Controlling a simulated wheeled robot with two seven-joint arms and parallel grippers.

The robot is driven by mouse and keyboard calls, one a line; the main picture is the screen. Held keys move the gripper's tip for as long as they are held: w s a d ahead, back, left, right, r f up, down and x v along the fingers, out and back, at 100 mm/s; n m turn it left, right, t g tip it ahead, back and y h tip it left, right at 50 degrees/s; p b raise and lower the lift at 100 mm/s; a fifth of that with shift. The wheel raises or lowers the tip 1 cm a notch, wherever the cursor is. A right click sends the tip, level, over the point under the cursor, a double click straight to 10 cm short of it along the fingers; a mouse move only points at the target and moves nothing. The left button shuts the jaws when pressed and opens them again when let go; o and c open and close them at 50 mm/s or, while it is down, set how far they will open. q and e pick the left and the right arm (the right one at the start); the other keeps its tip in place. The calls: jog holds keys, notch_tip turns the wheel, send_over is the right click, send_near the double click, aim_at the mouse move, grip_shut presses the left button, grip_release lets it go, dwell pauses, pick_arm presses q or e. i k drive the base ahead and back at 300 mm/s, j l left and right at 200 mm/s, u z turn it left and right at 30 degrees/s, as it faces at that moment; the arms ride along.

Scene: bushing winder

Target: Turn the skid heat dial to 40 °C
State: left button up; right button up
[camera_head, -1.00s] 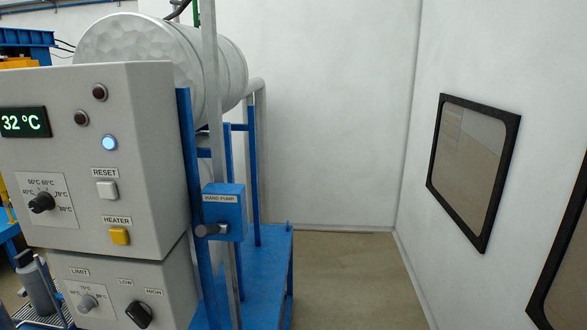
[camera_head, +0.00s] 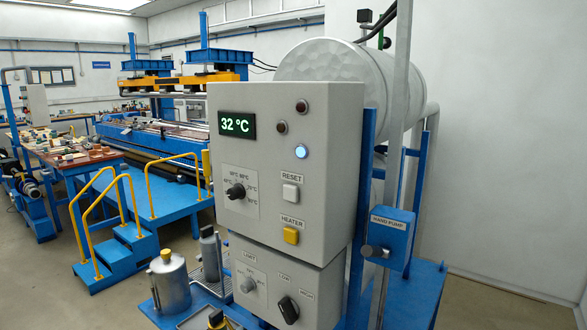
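The skid's grey control box (camera_head: 330,190) stands in the middle of the head view. Its heat dial (camera_head: 236,191) is a black knob on a white scale plate at the box's left, with °C marks around it too small to read surely. The green display (camera_head: 237,124) above it reads 32 °C. A blue lamp (camera_head: 302,152) is lit. The white RESET button (camera_head: 290,192) and yellow HEATER button (camera_head: 291,236) are to the dial's right. Neither of my grippers is in view.
A lower box carries a limit dial (camera_head: 248,285) and a low/high switch (camera_head: 288,309). A metal canister (camera_head: 170,283) and a grey bottle (camera_head: 210,254) stand at left. Yellow-railed blue steps (camera_head: 130,253) are farther left.

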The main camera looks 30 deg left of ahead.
aim_at(237, 192)
jog(key=u, duration=1.35)
